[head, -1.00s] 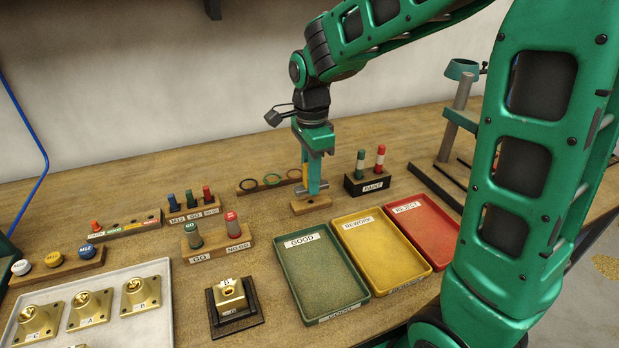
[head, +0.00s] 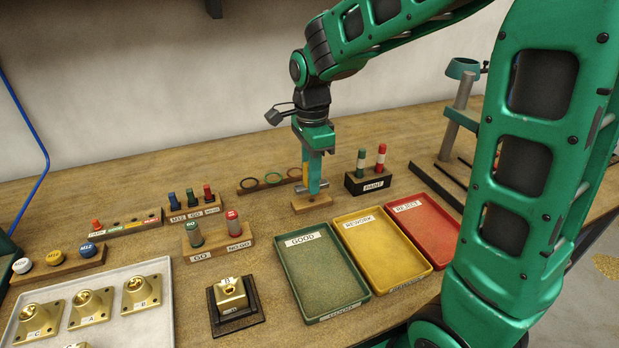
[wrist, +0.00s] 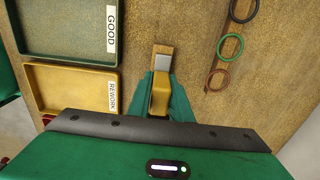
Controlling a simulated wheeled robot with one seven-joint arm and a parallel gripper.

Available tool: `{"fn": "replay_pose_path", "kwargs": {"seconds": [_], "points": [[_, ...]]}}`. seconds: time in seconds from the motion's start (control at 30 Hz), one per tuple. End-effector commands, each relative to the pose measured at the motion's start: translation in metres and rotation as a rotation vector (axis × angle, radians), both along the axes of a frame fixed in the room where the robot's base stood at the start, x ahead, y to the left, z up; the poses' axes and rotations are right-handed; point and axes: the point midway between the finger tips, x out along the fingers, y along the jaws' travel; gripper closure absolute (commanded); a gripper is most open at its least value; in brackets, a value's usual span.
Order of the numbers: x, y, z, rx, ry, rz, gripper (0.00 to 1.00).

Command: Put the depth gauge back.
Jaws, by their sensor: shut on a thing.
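My gripper (head: 313,188) points straight down and is shut on the depth gauge, just over a small wooden block (head: 311,203) behind the green tray. In the wrist view the gauge (wrist: 160,98) is a yellow piece between my fingers, with a grey metal part (wrist: 162,63) beyond it at the wooden block (wrist: 162,48). My fingers hide most of the gauge in the head view. I cannot tell whether its lower end is seated in the block or only just above it.
A rack of coloured rings (head: 272,180) is behind left of my gripper, the PAINT holder (head: 368,184) close on the right. GOOD (head: 318,262), REWORK (head: 358,268) and REJECT (head: 436,232) trays lie in front. The GO/NO GO gauge stand (head: 218,243) is to the left.

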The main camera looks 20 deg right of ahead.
Motion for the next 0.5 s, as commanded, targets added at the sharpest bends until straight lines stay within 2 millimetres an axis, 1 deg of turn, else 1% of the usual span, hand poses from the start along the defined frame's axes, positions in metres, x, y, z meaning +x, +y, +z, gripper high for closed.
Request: {"fn": "replay_pose_path", "kwargs": {"seconds": [0.5], "points": [[0.0005, -0.0004, -0.0045, 0.0, -0.001, 0.0, 1.0]]}}
